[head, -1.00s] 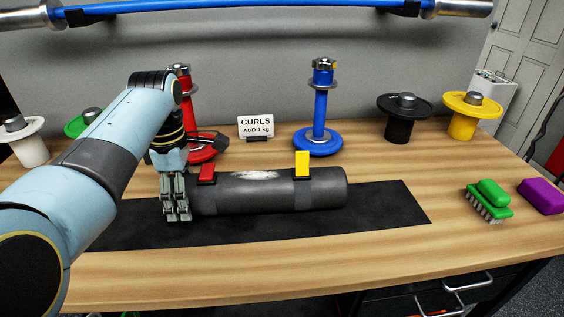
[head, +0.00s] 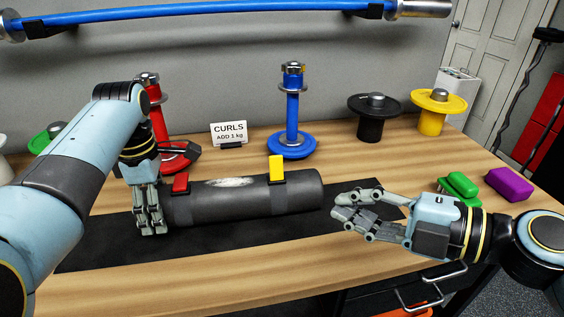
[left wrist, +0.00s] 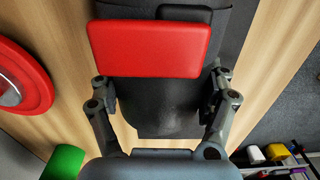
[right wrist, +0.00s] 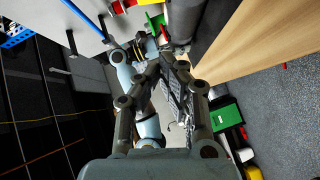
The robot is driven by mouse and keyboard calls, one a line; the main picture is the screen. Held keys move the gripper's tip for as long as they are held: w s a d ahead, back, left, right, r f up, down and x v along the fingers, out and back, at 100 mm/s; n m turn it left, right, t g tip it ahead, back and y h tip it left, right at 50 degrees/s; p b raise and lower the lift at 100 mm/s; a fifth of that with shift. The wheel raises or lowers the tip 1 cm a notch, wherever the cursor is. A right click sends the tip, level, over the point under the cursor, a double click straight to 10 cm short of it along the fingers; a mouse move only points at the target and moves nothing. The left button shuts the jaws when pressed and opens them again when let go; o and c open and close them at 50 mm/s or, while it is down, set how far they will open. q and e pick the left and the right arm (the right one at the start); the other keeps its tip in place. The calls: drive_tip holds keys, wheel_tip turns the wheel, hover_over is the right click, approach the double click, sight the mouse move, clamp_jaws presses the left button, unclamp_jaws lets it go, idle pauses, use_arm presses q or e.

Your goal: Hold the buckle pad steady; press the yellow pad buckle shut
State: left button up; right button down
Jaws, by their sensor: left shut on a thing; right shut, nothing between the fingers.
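The buckle pad (head: 230,203) is a dark grey roll with a pale scuff on top. It lies lengthwise on a black mat (head: 100,252). The yellow buckle (head: 276,168) stands upright on the strap near its right end. The red buckle (head: 180,183) sits near its left end and fills the upper left wrist view (left wrist: 150,48). My left gripper (head: 152,228) is shut on the pad's left end, with the pad between its fingers in the left wrist view (left wrist: 165,105). My right gripper (head: 340,205) is shut and empty, just right of the pad's right end, apart from the yellow buckle.
Behind the pad stand a red post (head: 152,110), a blue post (head: 292,110), a CURLS sign (head: 229,132), and black (head: 374,115) and yellow (head: 438,110) plates. A green brush (head: 460,186) and purple block (head: 510,184) lie beyond my right arm. The front table strip is bare.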

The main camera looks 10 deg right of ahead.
sight(276, 168)
drive_tip(key=r, duration=0.1)
drive_tip(key=w+r, duration=0.1)
drive_tip(key=shift+w+a+r+n, duration=0.25)
drive_tip(key=shift+a+r+n, duration=0.05)
drive_tip(key=shift+a+r, duration=0.1)
drive_tip(key=shift+w+d+f+x, duration=0.1)
drive_tip(key=shift+w+d+x, duration=0.3)
drive_tip(key=shift+x, duration=1.75)
drive_tip(key=shift+w+d+f+x, duration=0.1)
drive_tip(key=shift+w+d+x, duration=0.25)
drive_tip(key=shift+x, duration=1.75)
drive_tip(key=shift+w+d+f+x, duration=0.1)
drive_tip(key=shift+w+d+x, duration=0.3)
drive_tip(key=shift+x, duration=1.75)
